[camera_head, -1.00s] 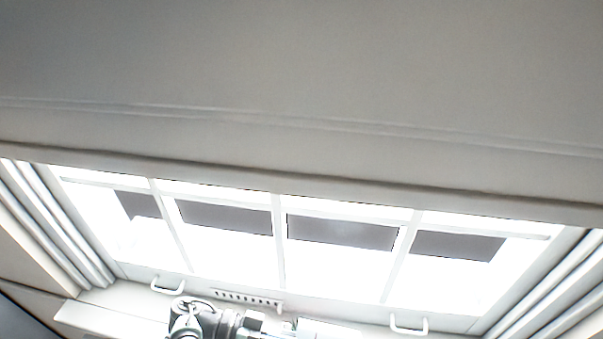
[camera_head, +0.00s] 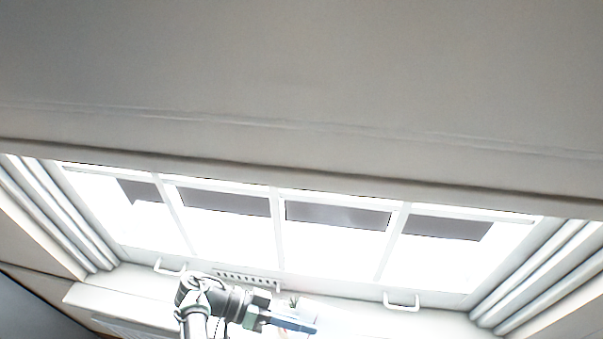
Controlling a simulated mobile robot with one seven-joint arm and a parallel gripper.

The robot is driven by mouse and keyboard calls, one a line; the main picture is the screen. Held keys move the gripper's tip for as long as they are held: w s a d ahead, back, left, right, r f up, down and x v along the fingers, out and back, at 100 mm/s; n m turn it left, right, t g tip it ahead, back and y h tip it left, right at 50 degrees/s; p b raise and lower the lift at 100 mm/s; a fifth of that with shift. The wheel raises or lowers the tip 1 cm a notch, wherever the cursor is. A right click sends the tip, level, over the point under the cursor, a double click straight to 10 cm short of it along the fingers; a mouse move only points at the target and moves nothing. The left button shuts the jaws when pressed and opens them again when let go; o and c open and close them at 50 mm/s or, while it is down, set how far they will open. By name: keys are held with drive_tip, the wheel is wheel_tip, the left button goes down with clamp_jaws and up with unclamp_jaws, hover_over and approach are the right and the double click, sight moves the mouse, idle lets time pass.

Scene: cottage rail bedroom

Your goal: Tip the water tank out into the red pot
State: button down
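My gripper (camera_head: 290,322) is at the bottom middle of the head view, at the end of my grey arm, and points right in front of the window sill. Its fingers show only as a narrow bluish-grey shape, so I cannot tell whether they are open or shut, or whether they hold anything. A pale, washed-out patch with a small dark green tuft (camera_head: 294,301) is just behind the fingers; I cannot tell what it is. I cannot make out the water tank or the red pot in this view.
A bright window (camera_head: 235,245) with dark panes along its top spans the back. Grey curtains hang at the left (camera_head: 55,210) and right (camera_head: 545,275). Two white handles (camera_head: 170,267) (camera_head: 401,302) and a slotted vent (camera_head: 248,281) line the sill. Ceiling fills the upper half.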

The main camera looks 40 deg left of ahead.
drive_tip(key=shift+r+p, duration=0.1)
drive_tip(key=shift+p, duration=0.3)
drive_tip(key=shift+w+d+g+y+p, duration=0.15)
drive_tip(key=shift+g+y+p, duration=0.25)
drive_tip(key=shift+y+p, duration=0.25)
drive_tip(key=shift+f+g+y+p, duration=0.3)
drive_tip(key=shift+y+p, duration=0.05)
drive_tip(key=shift+p, duration=0.1)
drive_tip(key=shift+f, duration=0.1)
drive_tip(key=shift+w+d+p, duration=0.2)
drive_tip(key=shift+d+p, duration=0.2)
drive_tip(key=shift+p, duration=0.3)
drive_tip(key=shift+w+d+f+g+y+p, duration=0.15)
drive_tip(key=shift+w+d+g+y+p, duration=0.25)
drive_tip(key=shift+d+g+y+p, duration=0.35)
drive_tip(key=shift+w+f, duration=0.1)
drive_tip(key=shift+f, duration=0.05)
drive_tip(key=shift+a, duration=0.1)
